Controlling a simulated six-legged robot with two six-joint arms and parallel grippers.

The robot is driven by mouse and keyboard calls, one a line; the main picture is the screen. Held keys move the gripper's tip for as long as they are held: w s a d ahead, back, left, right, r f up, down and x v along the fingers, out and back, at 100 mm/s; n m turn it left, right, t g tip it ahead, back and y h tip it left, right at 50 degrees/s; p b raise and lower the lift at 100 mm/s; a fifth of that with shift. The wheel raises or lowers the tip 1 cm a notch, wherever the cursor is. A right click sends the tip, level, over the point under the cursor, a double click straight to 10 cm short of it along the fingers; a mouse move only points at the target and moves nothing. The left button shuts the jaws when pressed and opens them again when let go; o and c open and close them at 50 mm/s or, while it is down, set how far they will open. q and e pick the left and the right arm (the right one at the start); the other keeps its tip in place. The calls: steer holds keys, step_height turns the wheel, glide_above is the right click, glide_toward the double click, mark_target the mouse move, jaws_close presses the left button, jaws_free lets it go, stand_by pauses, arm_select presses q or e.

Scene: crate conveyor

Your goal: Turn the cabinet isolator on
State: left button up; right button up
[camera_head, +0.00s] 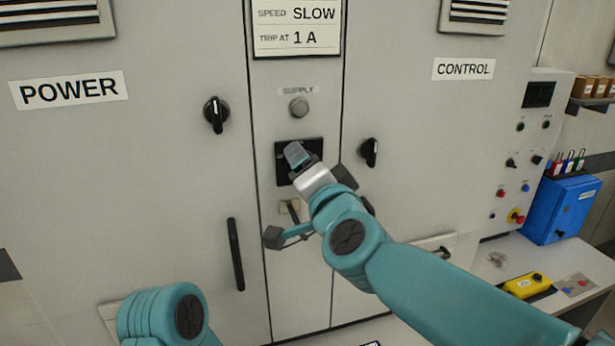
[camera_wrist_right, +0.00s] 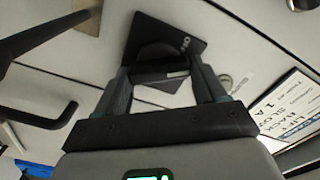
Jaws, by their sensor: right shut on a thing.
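The cabinet isolator is a black square plate (camera_head: 283,168) on the narrow middle panel, below the SUPPLY lamp. My right gripper (camera_head: 296,154) reaches it from the lower right and covers much of it. In the right wrist view the plate (camera_wrist_right: 192,46) carries small white lettering that I cannot read surely. There the two fingers of my right gripper (camera_wrist_right: 165,82) stand on either side of the isolator's handle, shut on it. The handle is mostly hidden, so its angle is unclear. My left gripper is out of view.
Black rotary knobs sit on the POWER door (camera_head: 216,114) and CONTROL door (camera_head: 369,152). A long black door handle (camera_head: 236,254) stands out at lower left. The grey SUPPLY lamp (camera_head: 299,107) is above the isolator. A blue box (camera_head: 562,208) and yellow pendant (camera_head: 527,286) are at right.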

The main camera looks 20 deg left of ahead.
steer(key=shift+f+m+b, duration=0.2)
steer(key=shift+m+b, duration=0.8)
steer(key=shift+m, duration=2.2)
steer(key=o, duration=1)
steer(key=shift+o, duration=0.2)
steer(key=shift+d, duration=0.1)
